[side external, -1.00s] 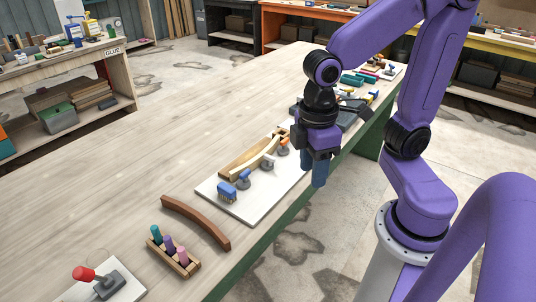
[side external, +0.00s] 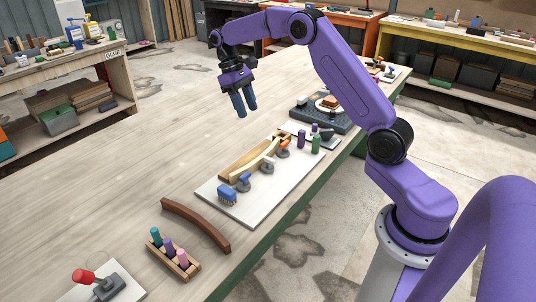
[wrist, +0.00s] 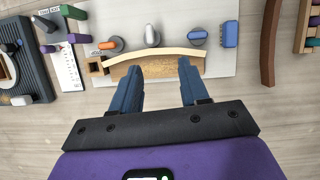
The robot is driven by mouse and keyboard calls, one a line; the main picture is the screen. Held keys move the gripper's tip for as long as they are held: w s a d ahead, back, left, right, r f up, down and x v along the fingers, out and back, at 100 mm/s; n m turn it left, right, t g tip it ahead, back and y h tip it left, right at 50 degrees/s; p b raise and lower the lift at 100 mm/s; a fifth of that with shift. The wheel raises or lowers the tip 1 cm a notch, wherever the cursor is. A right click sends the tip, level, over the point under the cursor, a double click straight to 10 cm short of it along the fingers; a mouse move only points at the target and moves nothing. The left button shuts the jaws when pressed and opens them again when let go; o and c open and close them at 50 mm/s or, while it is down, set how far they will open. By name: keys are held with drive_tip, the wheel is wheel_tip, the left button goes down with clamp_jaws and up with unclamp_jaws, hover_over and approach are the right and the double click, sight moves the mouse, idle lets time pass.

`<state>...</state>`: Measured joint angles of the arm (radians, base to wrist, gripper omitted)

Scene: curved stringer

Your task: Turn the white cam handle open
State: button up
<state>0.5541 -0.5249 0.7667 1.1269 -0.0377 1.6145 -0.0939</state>
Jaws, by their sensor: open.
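The white cam handle (wrist: 150,36) shows in the wrist view on a dark round base. It stands beside a pale curved strip (wrist: 155,52), between an orange cam handle (wrist: 107,45) and a blue cam handle (wrist: 198,35). The strip lies along a brown wooden form (wrist: 157,69) on a white board (side external: 241,206). My gripper (side external: 246,109) is open and empty, held above the bench left of the board. In the wrist view its fingers (wrist: 158,78) point toward the form.
A dark brown curved piece (side external: 197,224) and a wooden rack with colored pegs (side external: 176,262) are nearer the camera.

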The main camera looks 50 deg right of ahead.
drive_tip(key=d, duration=0.3)
approach(269, 158)
drive_tip(key=shift+m, duration=0.4)
drive_tip(key=x, duration=0.8)
drive_tip(key=shift+s+d+f, duration=0.1)
drive_tip(key=shift+f, duration=0.15)
drive_tip(key=shift+c, duration=0.3)
clamp_jaws()
